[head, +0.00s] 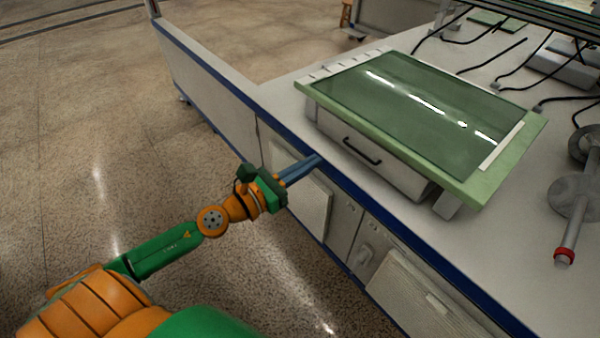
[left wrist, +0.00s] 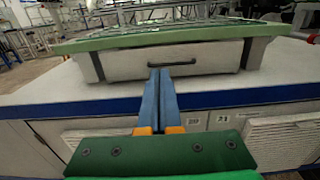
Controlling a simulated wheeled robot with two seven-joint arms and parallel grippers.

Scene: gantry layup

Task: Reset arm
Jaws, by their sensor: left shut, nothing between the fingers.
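My left arm comes in from the lower left in the head view, green and orange. My left gripper (head: 318,159) has long blue-grey fingers, shut together with nothing between them. The fingertips are by the blue front edge of the bench, in front of the drawer box. In the left wrist view, the shut fingers (left wrist: 159,72) point forward at the drawer front, below and left of its dark handle. I cannot tell how far they are from it. My right gripper does not show in either view.
A green-framed glass-topped box (head: 478,192) with a drawer handle (head: 361,151) stands on the white bench (head: 508,250). Black cables (head: 492,62) lie behind it. A grey metal part with a red end (head: 565,256) lies at right. The floor (head: 110,110) at left is clear.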

